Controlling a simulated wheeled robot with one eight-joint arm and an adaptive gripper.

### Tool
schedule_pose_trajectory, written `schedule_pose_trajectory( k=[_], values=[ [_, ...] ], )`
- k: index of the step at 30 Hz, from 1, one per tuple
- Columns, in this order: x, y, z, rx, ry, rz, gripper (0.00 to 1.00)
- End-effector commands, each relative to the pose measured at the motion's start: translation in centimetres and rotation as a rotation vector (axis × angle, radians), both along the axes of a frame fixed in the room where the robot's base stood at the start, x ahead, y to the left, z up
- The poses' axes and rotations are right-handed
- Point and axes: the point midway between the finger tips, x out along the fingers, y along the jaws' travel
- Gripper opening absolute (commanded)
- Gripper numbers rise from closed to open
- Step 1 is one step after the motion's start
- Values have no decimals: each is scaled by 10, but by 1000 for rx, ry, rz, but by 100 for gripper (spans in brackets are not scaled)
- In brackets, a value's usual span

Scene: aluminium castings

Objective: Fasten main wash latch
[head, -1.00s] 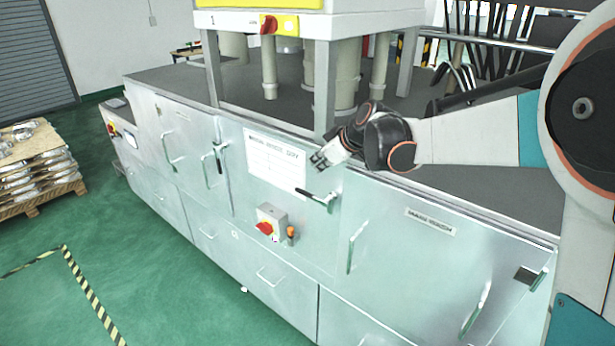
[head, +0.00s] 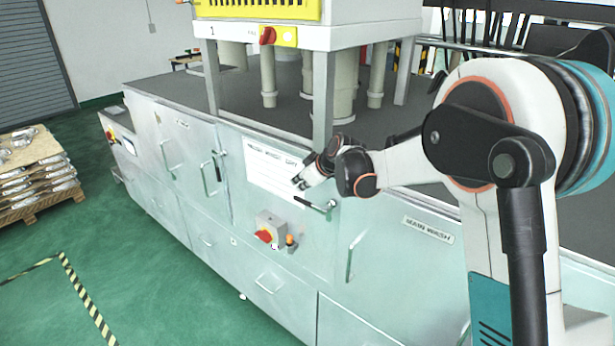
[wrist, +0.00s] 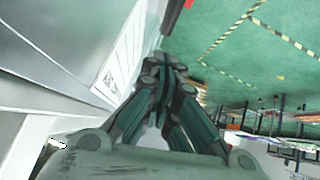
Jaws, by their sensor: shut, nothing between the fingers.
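The main wash door (head: 395,265) is a pale metal panel with a name plate (head: 428,230), at the lower right in the head view. A latch with a black lever (head: 309,203) and a metal mount (head: 330,208) sits beside its upper left edge. The lever points left, nearly level. My gripper (head: 298,183) is just above the lever's left end, in front of the white notice sheet. Its fingers also show closed together and empty in the wrist view (wrist: 165,65). I cannot tell whether they touch the lever; the latch is not clear in the wrist view.
The white notice sheet (head: 272,170) is behind my gripper. A frame post (head: 323,95) rises from the machine top. Green floor is clear at left, with a pallet of castings (head: 35,165).

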Motion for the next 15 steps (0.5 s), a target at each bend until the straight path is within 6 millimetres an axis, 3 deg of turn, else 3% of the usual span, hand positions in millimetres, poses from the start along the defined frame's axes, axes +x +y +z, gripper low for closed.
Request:
schedule_pose_trajectory(
  k=[6,15],
  values=[
    [4,-5,-28,0,0,0,0],
    [4,-6,-38,0,0,0,0]
  ],
)
